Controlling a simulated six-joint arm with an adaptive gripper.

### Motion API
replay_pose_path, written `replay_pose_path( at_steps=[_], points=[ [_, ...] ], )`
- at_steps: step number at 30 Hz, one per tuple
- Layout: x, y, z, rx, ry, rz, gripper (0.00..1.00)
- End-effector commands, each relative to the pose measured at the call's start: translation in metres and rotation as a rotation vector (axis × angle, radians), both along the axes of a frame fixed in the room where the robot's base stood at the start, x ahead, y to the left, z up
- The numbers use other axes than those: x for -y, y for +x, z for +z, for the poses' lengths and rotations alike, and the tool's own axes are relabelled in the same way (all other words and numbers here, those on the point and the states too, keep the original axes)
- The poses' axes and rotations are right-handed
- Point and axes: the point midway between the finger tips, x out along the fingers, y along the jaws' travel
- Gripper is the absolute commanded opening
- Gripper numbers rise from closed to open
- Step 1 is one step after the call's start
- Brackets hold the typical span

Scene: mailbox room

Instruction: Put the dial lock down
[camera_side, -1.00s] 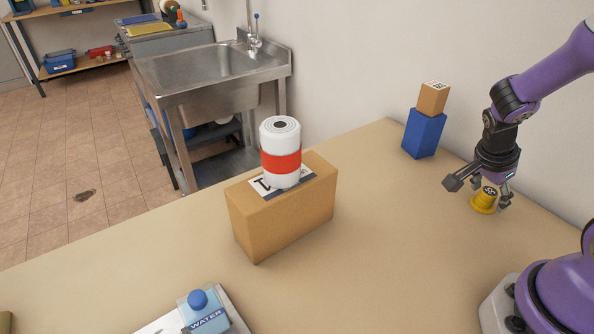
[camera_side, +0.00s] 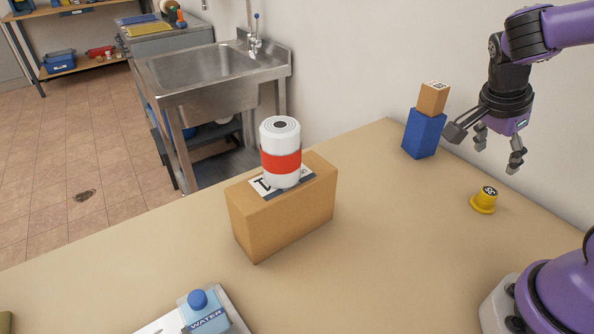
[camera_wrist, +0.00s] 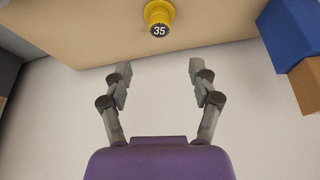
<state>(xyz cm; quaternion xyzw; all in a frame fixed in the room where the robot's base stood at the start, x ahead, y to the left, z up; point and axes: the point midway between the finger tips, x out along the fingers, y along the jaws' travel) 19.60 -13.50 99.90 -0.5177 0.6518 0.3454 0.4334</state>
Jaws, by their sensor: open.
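The dial lock (camera_side: 484,200) is a small yellow piece with a black face marked with a number. It stands on the table at the right, with nothing touching it. In the wrist view the dial lock (camera_wrist: 159,15) shows at the top edge, partly cut off, and its face reads 35. My gripper (camera_side: 497,160) is open and empty, raised above the table, a little above the lock and apart from it. In the wrist view my gripper's fingers (camera_wrist: 158,72) are spread wide with nothing between them.
A blue block (camera_side: 424,134) with a small cardboard box (camera_side: 433,98) on it stands left of my gripper near the wall. A larger cardboard box (camera_side: 285,220) carries a white roll with a red band (camera_side: 281,150). A water carton (camera_side: 204,312) is at the front. The table (camera_side: 390,240) between is clear.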

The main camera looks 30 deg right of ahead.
Motion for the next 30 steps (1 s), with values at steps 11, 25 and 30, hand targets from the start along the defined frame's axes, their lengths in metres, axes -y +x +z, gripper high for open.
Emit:
replay_pose_path(
  at_steps=[11, 25, 30],
  points=[
    [-0.096, 0.014, 0.042, 0.065, 0.038, 1.291, 0.69],
    [-0.136, 0.006, 0.053, 0.069, -0.085, 1.802, 0.69],
    [-0.136, 0.007, 0.053, 0.069, -0.085, 1.8, 0.69]
  ],
)
